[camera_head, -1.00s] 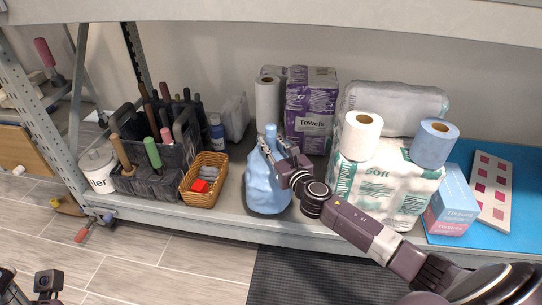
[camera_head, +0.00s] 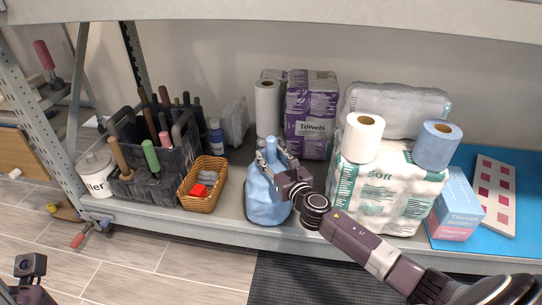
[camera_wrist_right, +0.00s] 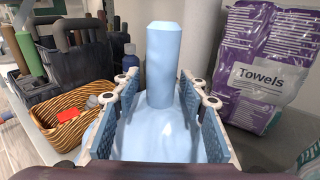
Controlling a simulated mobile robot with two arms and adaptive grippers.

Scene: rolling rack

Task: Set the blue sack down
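The blue sack (camera_head: 266,196) is light blue with a narrow upright neck. In the head view it stands upright near the front of the shelf, its base seeming to rest on the board. My right gripper (camera_head: 275,157) reaches in from the right at the sack's upper part. In the right wrist view the sack's neck (camera_wrist_right: 162,65) stands between the two fingers of my right gripper (camera_wrist_right: 160,85), with a gap on each side. The fingers are apart and straddle the sack's shoulders; light contact lower down cannot be ruled out.
The wicker basket (camera_head: 205,186) with a red block stands left of the sack, beside a dark tool caddy (camera_head: 160,185). Purple towel packs (camera_head: 311,118) and a white roll (camera_head: 267,108) stand behind. White paper packs (camera_head: 372,195) stand right. The shelf's front edge (camera_head: 230,232) is close.

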